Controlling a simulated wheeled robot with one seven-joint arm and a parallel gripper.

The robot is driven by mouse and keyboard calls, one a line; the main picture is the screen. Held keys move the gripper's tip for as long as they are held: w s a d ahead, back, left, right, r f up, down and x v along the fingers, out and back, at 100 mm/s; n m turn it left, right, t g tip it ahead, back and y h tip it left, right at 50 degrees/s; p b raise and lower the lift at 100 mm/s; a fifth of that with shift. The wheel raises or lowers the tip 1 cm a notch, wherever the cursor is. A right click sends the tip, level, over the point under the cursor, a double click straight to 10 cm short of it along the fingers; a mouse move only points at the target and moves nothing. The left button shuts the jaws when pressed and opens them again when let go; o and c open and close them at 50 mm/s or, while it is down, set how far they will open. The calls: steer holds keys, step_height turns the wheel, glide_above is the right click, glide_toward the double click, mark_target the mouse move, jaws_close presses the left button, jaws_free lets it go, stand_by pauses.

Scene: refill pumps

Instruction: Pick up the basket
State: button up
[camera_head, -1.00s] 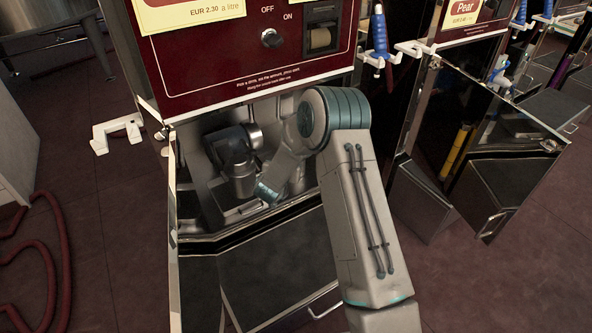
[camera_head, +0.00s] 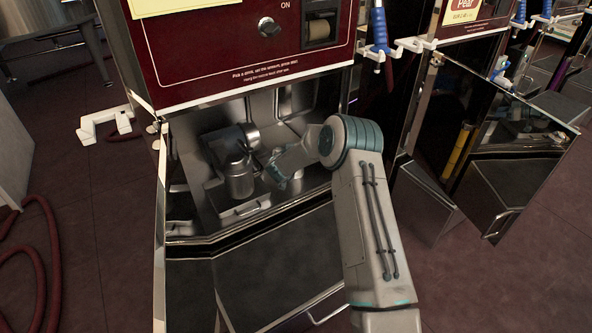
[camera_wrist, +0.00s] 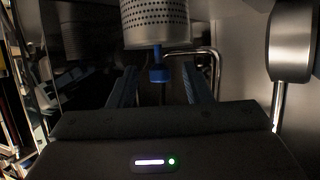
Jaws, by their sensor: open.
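A perforated grey metal cylinder (camera_wrist: 155,22), which looks like the basket, shows at the top of the wrist view with a blue knob (camera_wrist: 160,75) on a stem below it. My gripper (camera_wrist: 160,80) is open, its two fingers standing apart on either side of the knob. I cannot tell whether they touch it, and no grip shows. In the head view my arm reaches into the open pump bay, where a metal pump body (camera_head: 239,178) stands left of the arm's end. The basket cannot be made out there.
The red dispenser panel (camera_head: 240,60) hangs over the bay. The bay's front edge (camera_head: 250,228) lies below my arm. A bent metal pipe (camera_wrist: 205,58) is behind the knob in the wrist view, and a metal cylinder (camera_wrist: 292,45) is at right. A red hose (camera_head: 45,250) lies left.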

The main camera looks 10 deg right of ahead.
steer(key=shift+w+d+f, duration=0.15)
steer(key=shift+w+d, duration=0.05)
steer(key=shift+w, duration=0.25)
steer(key=c, duration=0.9)
steer(key=shift+o, duration=0.2)
steer(key=shift+r, duration=0.2)
